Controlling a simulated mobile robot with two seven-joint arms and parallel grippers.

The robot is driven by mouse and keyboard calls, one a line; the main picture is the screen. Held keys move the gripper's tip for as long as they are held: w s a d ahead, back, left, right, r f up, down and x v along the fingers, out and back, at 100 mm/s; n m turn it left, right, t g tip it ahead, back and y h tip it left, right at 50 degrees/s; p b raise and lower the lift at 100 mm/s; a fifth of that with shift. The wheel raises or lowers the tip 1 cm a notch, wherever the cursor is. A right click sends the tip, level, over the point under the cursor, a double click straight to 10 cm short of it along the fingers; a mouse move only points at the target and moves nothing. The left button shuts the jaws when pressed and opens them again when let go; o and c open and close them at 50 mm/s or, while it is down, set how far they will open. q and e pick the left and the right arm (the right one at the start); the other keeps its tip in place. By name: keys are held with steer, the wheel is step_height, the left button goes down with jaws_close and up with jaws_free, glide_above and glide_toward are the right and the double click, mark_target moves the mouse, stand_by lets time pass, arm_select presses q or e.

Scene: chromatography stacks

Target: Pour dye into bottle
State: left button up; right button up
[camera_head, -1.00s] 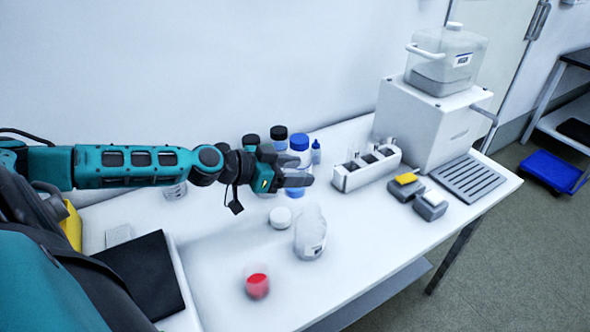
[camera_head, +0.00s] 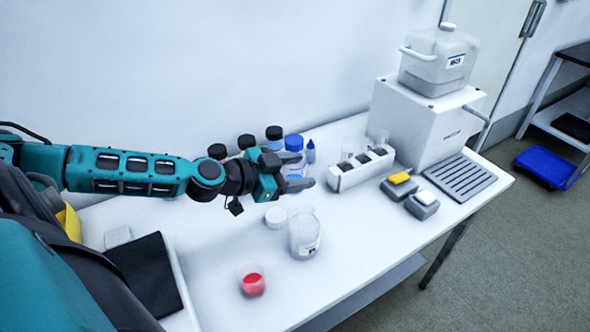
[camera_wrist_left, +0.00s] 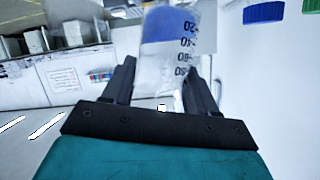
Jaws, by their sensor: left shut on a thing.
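My left gripper (camera_head: 299,173) is shut on a clear graduated container with blue liquid. The container (camera_wrist_left: 172,48) shows between the fingers in the left wrist view, with a printed scale; its top edge is cut off there. In the head view the gripper hovers over the table, behind an open-looking clear bottle (camera_head: 304,238) with a white label. The held container is apart from that bottle. A white round cap (camera_head: 276,217) lies just left of the bottle. A small clear vessel with red liquid (camera_head: 252,282) stands nearer the front. My right gripper is not seen.
Bottles with black caps (camera_head: 274,133) and a blue-capped bottle (camera_head: 293,143) stand behind my gripper, beside a small blue dropper bottle (camera_head: 310,151). A white rack (camera_head: 352,177), small block-like items (camera_head: 422,204) and a white box (camera_head: 420,128) stand right. The front-right tabletop is clear.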

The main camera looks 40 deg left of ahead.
arm_select(q)
steer(key=shift+s+d+r+m, duration=0.1)
steer(key=shift+d+r+m, duration=0.05)
steer(key=shift+r, duration=0.2)
steer(key=shift+s+d+r+m, duration=0.1)
steer(key=shift+r+m, duration=0.05)
steer(key=shift+r, duration=0.2)
steer(key=shift+d, duration=0.1)
steer(key=shift+s+f, duration=0.1)
steer(key=shift+d, duration=0.1)
steer(key=shift+s+d+r+m+t, duration=0.25)
steer(key=shift+d+m+t, duration=0.05)
steer(key=shift+m, duration=0.2)
steer(key=shift+s+d+r+m+t+y, duration=0.1)
steer(key=shift+s+m+t+y, duration=0.05)
steer(key=shift+m+t+y, duration=0.2)
